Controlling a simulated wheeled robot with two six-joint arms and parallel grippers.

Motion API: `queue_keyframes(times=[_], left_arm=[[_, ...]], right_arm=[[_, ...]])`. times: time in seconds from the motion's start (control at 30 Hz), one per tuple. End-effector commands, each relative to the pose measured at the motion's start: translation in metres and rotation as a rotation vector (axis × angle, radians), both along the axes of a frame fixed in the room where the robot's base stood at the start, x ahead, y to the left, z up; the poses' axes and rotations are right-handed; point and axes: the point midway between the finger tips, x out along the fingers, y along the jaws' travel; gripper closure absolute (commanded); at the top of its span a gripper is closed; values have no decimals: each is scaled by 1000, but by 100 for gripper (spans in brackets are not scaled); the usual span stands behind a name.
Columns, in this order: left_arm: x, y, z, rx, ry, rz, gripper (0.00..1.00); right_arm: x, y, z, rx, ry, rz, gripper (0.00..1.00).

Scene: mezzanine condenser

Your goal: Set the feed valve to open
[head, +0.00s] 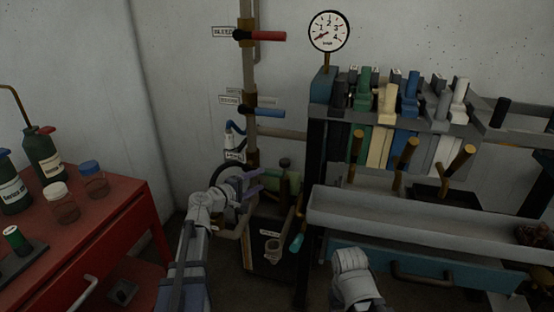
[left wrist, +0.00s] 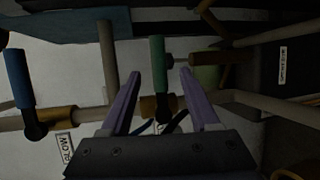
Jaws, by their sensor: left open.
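A vertical pipe carries a red-lever valve (head: 265,36) at the top and a blue-lever valve (head: 263,111) below it, both levers pointing right. The labels are too small to read, so I cannot tell which is the feed valve. In the left wrist view the blue lever (left wrist: 18,78) is at the left, and a green lever (left wrist: 157,66) stands across its pipe (left wrist: 90,117). My left gripper (head: 256,180) is open at the lower pipe; its purple fingers (left wrist: 159,75) lie on either side of the green lever in the picture. Contact cannot be told.
A red cabinet (head: 132,193) with bottles stands at the left. A rack of coloured clamps (head: 390,124), a pressure gauge (head: 329,31) and a long grey trough (head: 400,219) are at the right. Pipes and a hose crowd the space around my left gripper.

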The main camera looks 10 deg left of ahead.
Motion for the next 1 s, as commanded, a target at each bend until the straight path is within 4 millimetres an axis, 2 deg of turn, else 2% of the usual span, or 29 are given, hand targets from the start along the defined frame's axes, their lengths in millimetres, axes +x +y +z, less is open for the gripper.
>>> queue_keyframes(times=[0.33,0.8,1.0], left_arm=[[9,-1,-1,-7,-2,5,38],[66,-27,-13,-5,-2,4,38],[70,-31,-13,-5,-2,4,38]], right_arm=[[0,0,-2,0,0,0,38],[0,0,-13,0,0,0,38],[0,0,-14,0,0,0,38]])
